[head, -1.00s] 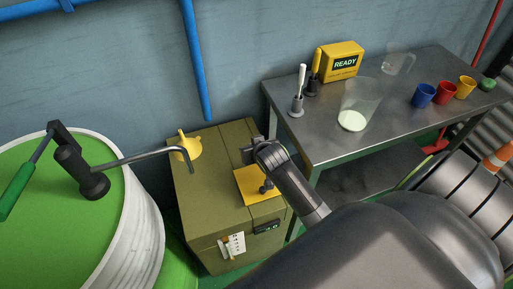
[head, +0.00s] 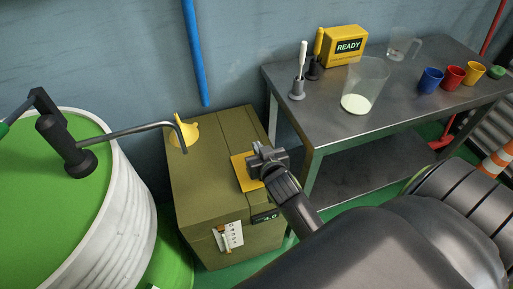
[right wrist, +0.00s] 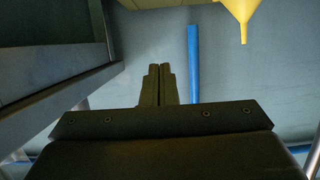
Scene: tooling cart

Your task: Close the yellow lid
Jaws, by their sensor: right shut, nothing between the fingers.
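The yellow lid (head: 241,171) is a square plate on top of the olive-green box (head: 203,190). It looks about flat on the box top, but my right gripper hides its right part, so I cannot tell whether it is fully down. My right gripper (head: 262,154) is in front of the lid's right side in the head view; contact cannot be told. In the right wrist view its two fingers (right wrist: 159,72) are together with nothing between them. The lid is not clear in that view. My left gripper is not in view.
A yellow funnel (head: 183,131) stands at the box's back left. A bent metal spout (head: 135,129) from the green drum (head: 25,185) reaches over to it. A metal table (head: 320,130) with a beaker (head: 362,88) and cups stands to the right of the box.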

